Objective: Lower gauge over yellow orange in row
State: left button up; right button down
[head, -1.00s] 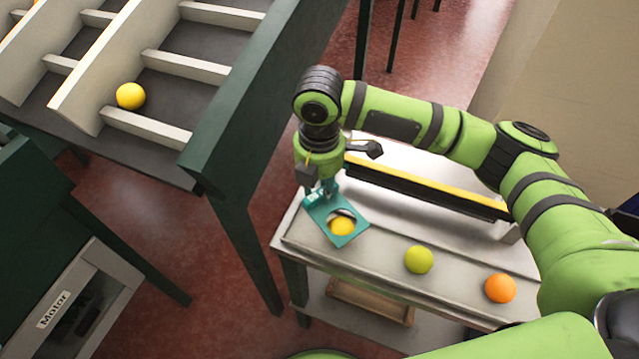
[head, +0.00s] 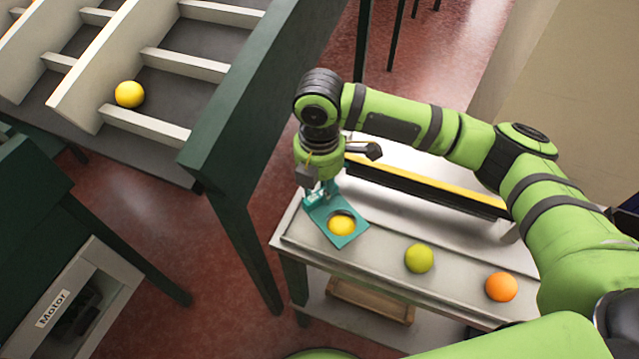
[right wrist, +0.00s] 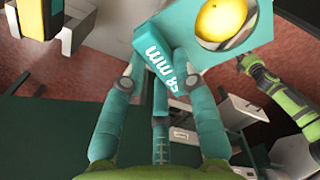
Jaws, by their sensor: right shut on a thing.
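The teal gauge (head: 349,242) is a flat plate with a round hole, held over the left end of the row on the table. The yellow orange (head: 342,226) shows through the hole. In the right wrist view the gauge handle (right wrist: 165,62), marked in mm, sits between my fingers, and the yellow orange (right wrist: 222,18) fills most of the hole. My right gripper (head: 322,194) is shut on the gauge handle. Whether the plate touches the table is hard to tell.
A yellow-green orange (head: 419,258) and an orange one (head: 501,287) lie farther right on the metal table (head: 385,275). A black and yellow bar (head: 430,188) runs behind the row. A slatted sorting rack (head: 190,66) holding another yellow orange (head: 130,94) stands at upper left.

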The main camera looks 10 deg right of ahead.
jog(key=shift+f+b, duration=0.45)
jog(key=shift+f, duration=0.75)
jog(key=shift+r, duration=0.1)
dwell(0.8)
jog(key=shift+r+p, duration=4.2)
jog(key=shift+p, duration=0.55)
